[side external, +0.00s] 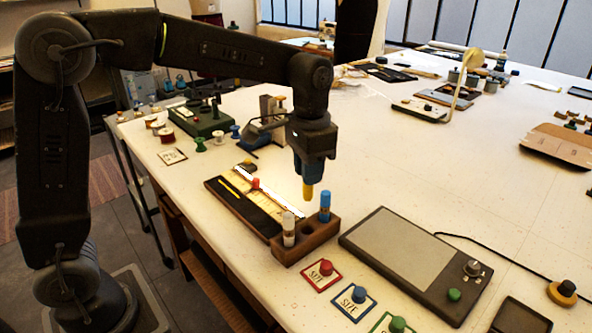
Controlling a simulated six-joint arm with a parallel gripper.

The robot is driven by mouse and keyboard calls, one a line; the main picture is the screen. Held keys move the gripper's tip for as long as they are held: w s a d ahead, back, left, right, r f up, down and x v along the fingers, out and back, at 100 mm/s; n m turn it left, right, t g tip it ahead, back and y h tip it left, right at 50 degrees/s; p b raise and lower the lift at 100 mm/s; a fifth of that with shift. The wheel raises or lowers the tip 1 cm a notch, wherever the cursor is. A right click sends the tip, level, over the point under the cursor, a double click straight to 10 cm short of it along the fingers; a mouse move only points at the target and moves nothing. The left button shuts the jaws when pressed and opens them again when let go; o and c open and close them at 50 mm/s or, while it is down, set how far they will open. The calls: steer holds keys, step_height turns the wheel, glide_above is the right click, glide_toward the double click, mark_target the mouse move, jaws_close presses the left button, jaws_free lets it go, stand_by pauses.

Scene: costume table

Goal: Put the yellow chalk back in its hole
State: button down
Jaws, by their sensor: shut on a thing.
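The yellow chalk (308,192) is held upright in my gripper (308,184), which is shut on it. Its lower end shows below the fingers; its upper part is hidden by them. The chalk is above the brown wooden block (312,244), near the gap between a white chalk (288,229) at the left and a blue chalk (325,206) at the right. Both of those stand upright in the block. Dark holes show in the block's top between them. The chalk's lower end appears clear of the block.
A dark tray (232,208) with a yellow pencil lies behind the block. A grey flat device (405,250) with knobs is at the right. The table's right middle is clear.

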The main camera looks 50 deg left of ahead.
mark_target(308, 198)
steer(key=shift+s+d+r, duration=0.1)
steer(key=shift+s+d, duration=0.05)
steer(key=shift+d, duration=0.05)
steer(key=shift+f, duration=2.95)
steer(key=shift+f, duration=2.35)
stand_by(1.0)
steer(key=c, duration=0.9)
jaws_free()
steer(key=shift+r, duration=0.15)
steer(key=shift+r, duration=3.4)
